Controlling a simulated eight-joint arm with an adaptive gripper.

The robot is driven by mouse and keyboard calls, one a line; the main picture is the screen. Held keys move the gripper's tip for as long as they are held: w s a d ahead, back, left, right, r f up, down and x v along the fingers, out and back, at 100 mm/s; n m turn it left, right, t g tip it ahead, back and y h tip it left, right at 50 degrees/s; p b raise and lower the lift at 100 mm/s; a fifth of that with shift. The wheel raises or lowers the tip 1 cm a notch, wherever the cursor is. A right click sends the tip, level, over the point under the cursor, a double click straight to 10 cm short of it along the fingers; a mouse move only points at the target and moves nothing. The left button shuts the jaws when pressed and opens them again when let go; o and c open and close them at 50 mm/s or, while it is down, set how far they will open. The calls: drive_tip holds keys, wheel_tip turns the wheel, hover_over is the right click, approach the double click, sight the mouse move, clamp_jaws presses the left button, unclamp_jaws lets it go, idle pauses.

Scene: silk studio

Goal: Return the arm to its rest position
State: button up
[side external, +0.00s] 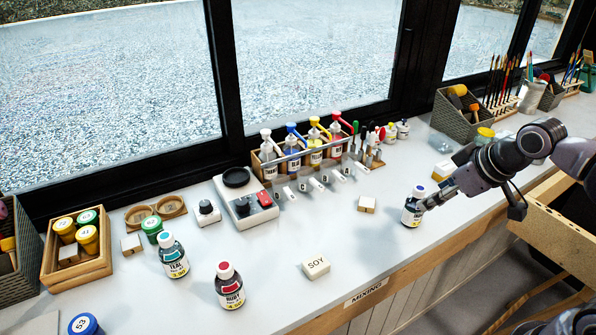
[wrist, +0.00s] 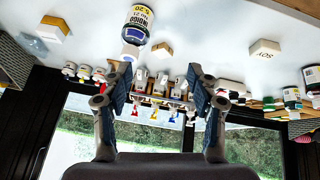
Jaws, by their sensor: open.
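The same bottle, labelled INDIGO (wrist: 140,18), stands just beyond the fingertips, toward the left finger. It stands upright on the bench. In the side view the fingertips overlap the bottle's right edge, and I cannot tell there whether they touch it.
A teal bottle (side external: 173,258) and a ruby bottle (side external: 229,289) stand at the left. A SOY block (side external: 316,268) lies near the front edge. A rack of pump bottles (side external: 263,171) and a scale (side external: 228,212) stand at the back. A small block (side external: 366,205) lies left of the indigo bottle.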

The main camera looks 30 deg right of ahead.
drive_tip(key=shift+s+a+f+m+t+y, duration=0.3)
drive_tip(key=shift+s+a+f+m, duration=0.45)
drive_tip(key=shift+s+a+m, duration=0.2)
